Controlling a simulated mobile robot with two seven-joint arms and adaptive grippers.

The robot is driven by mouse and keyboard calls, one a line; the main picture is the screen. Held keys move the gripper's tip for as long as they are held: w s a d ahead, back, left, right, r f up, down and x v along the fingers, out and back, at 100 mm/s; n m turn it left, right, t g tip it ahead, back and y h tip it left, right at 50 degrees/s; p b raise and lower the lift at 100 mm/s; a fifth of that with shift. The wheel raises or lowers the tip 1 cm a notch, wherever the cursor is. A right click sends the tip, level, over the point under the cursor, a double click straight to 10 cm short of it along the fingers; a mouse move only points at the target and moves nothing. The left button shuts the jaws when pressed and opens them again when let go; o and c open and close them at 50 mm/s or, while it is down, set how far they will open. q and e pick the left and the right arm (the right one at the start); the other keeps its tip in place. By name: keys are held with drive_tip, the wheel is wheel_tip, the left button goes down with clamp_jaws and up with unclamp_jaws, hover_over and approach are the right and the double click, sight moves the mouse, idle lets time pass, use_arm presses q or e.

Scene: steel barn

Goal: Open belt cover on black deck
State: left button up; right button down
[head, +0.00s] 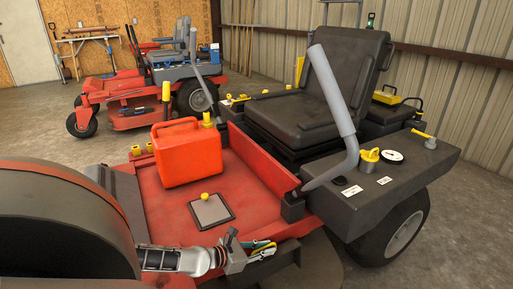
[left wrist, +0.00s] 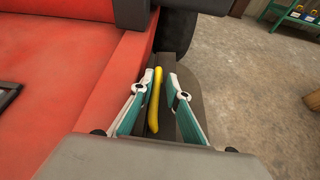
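A yellow handle (left wrist: 154,102), which appears to belong to the belt cover, shows in the left wrist view on the dark deck surface (left wrist: 178,66) beside the red floor pan. My left gripper (left wrist: 164,78) is over it, with teal fingers apart on either side. The handle lies closer to the left finger; whether it touches is unclear. In the head view my left gripper (head: 262,248) is low at the mower's side edge, and the cover beneath is mostly hidden. My right gripper is not in view.
A red fuel can (head: 187,152) and a grey plate with a yellow knob (head: 211,210) are on the red floor pan. A grey control lever (head: 333,95), a black seat (head: 292,118) and a rear wheel (head: 398,234) stand beyond. Concrete floor is clear at right.

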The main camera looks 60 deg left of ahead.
use_arm(q)
drive_tip(key=v, duration=1.1)
drive_tip(key=shift+s+r, duration=0.2)
drive_tip(key=shift+s, duration=0.15)
